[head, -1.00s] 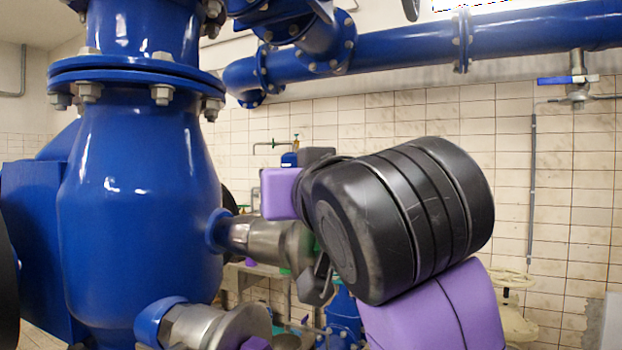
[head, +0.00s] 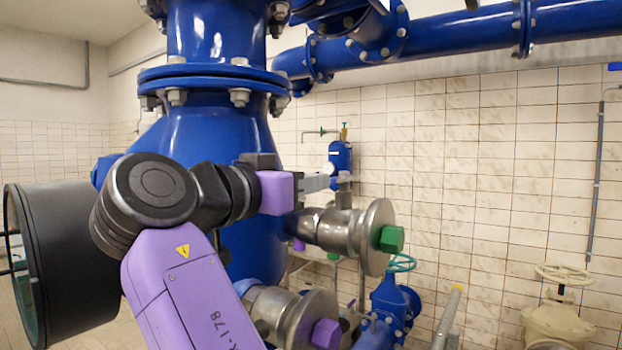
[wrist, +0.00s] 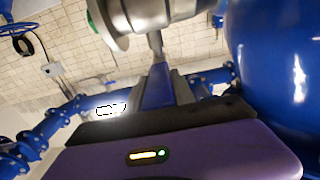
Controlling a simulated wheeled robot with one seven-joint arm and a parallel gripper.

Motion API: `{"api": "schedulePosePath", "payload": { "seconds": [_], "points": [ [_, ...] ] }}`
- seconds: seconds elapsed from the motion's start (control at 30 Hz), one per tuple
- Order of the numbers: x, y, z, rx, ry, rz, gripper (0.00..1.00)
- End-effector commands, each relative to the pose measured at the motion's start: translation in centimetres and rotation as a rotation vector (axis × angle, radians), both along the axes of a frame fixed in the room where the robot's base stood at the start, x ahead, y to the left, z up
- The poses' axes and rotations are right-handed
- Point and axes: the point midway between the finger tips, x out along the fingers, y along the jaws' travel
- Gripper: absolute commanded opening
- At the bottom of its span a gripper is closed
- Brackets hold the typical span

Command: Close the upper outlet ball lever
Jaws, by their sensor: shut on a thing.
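The upper outlet valve (head: 345,232) is a steel body on the big blue vessel, with a flange and a green hex plug (head: 391,239) at its right end. Its steel body (wrist: 160,12) also shows at the top of the wrist view. The ball lever (wrist: 154,88) has a blue grip on a steel shank that runs to the valve body. My gripper (wrist: 156,97) is shut on the blue grip. In the head view my gripper (head: 318,183) is just above the valve body, and the lever is mostly hidden there.
A lower steel outlet with a purple hex plug (head: 326,334) sits below. The blue vessel (head: 222,125) stands close behind my arm. A blue valve with a teal handwheel (head: 401,263) and a cream valve (head: 557,318) stand to the right.

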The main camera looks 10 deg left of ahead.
Motion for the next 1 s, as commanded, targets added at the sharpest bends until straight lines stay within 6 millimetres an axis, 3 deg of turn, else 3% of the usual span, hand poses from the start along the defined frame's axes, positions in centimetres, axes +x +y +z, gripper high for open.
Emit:
{"api": "schedulePosePath", "payload": {
  "seconds": [0.6, 0.63, 0.7, 1.0],
  "points": [
    [0.12, 0.53, 0.17, -0.002, -0.003, -0.029, 0.0],
    [0.11, 0.54, 0.18, -0.002, -0.003, -0.028, 0.39],
    [0.11, 0.5, 0.16, -0.002, -0.003, -0.029, 0.53],
    [0.08, 0.32, 0.04, 0.0, -0.001, -0.034, 0.53]
  ]
}}
